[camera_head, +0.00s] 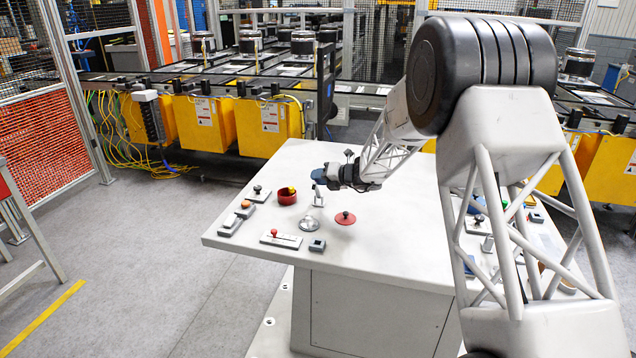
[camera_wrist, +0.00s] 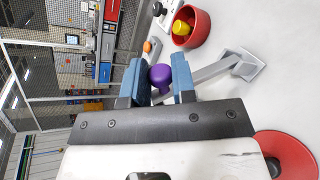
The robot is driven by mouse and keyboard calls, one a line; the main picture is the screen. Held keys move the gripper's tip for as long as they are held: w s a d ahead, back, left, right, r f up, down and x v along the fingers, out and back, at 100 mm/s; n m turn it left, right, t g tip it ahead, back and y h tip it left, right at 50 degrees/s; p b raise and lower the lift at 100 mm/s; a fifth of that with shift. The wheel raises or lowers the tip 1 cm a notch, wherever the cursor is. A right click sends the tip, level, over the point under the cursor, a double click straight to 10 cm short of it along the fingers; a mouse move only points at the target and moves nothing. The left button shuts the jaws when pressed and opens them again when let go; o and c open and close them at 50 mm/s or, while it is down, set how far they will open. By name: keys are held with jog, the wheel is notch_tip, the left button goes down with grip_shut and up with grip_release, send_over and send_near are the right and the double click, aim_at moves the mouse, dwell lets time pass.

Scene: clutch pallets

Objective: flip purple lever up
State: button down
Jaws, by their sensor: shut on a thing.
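The purple lever's round knob (camera_wrist: 160,77) sits between the two blue fingertips of my gripper (camera_wrist: 160,84) in the wrist view. The fingers are closed around the knob. A grey lever arm (camera_wrist: 212,70) runs from the knob to a grey base (camera_wrist: 247,66) on the table. In the head view, my gripper (camera_head: 320,176) is above the left part of the white table, over the small grey lever base (camera_head: 318,201). The purple knob is hidden by the gripper there.
A red round holder (camera_head: 287,198) with a yellow button stands just left of the lever. Bare table (camera_head: 395,240) lies to the right.

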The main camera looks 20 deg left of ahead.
jog(key=shift+w+r+m+g, duration=0.1)
jog(key=shift+w+m+g, duration=0.2)
jog(key=shift+w, duration=0.2)
jog(key=c, duration=1)
grip_release()
jog(key=shift+d, duration=0.1)
jog(key=shift+v, duration=3.85)
jog(key=shift+r, duration=0.1)
